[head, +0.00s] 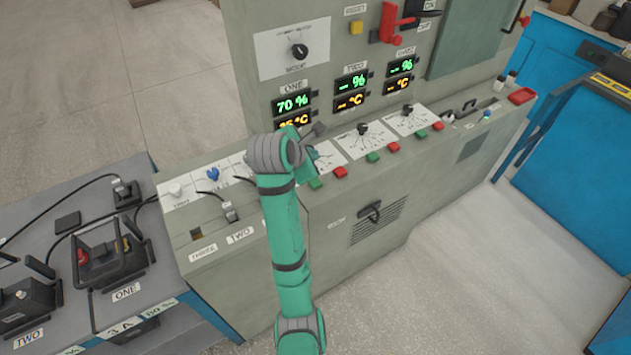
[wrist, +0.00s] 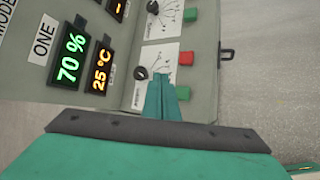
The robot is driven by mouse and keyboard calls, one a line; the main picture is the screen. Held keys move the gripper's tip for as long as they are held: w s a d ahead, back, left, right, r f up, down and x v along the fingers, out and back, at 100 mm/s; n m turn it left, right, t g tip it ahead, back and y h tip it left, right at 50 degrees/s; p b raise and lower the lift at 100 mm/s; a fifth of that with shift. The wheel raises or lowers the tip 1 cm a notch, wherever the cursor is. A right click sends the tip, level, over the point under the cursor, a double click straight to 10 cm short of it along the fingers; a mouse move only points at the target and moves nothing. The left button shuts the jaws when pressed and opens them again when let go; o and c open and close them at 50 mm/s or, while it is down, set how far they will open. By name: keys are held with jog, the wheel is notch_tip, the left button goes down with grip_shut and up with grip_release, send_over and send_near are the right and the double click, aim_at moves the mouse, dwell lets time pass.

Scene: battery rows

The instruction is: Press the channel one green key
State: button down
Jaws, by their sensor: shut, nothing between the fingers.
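The channel one green key (head: 316,183) is a small square button on the sloped console, left of the channel one red key (head: 340,172). The channel one display (wrist: 72,58) reads 70 % and 25 °C.
Channel two's green key (head: 373,157) and red key (head: 393,148) lie to the right. Dials such as the channel two dial (head: 362,128) stick up from the sloped panel. Battery units (head: 108,255) with cables stand at left. Floor is clear at lower right.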

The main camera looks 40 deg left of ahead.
send_over(314, 185)
notch_tip(314, 185, down, 7)
jog(key=shift+r, duration=0.1)
jog(key=shift+a+f, duration=0.1)
jog(key=shift+f, duration=0.4)
jog(key=shift+f, duration=0.15)
dwell(1.8)
jog(key=shift+f, duration=0.25)
jog(key=shift+f, duration=0.45)
dwell(0.7)
jog(key=shift+r, duration=0.85)
